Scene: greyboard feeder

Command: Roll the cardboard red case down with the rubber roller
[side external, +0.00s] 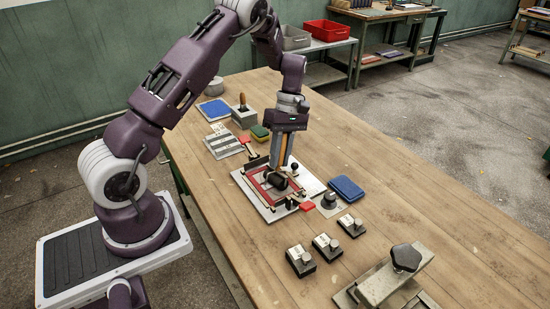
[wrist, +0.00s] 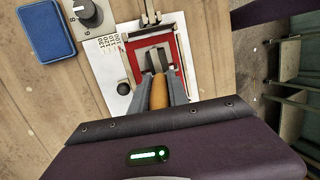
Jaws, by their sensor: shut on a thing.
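The red cardboard case (side external: 267,193) lies flat on a white board (side external: 250,192) on the bench. In the wrist view the case (wrist: 178,56) shows as a red border around a paler middle. My gripper (side external: 283,152) is above the case, pointing down, and is shut on the tan handle of the rubber roller (side external: 277,181). In the wrist view my gripper (wrist: 160,88) has the tan handle (wrist: 159,97) between its fingers. The dark roller is over the case's inner area. I cannot tell whether it presses on the surface. The gripper hides part of the case.
A blue pad (side external: 346,188) and a dark knob (side external: 329,200) stand right of the board. A pot with a wooden-handled brush (side external: 243,115) stands behind.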

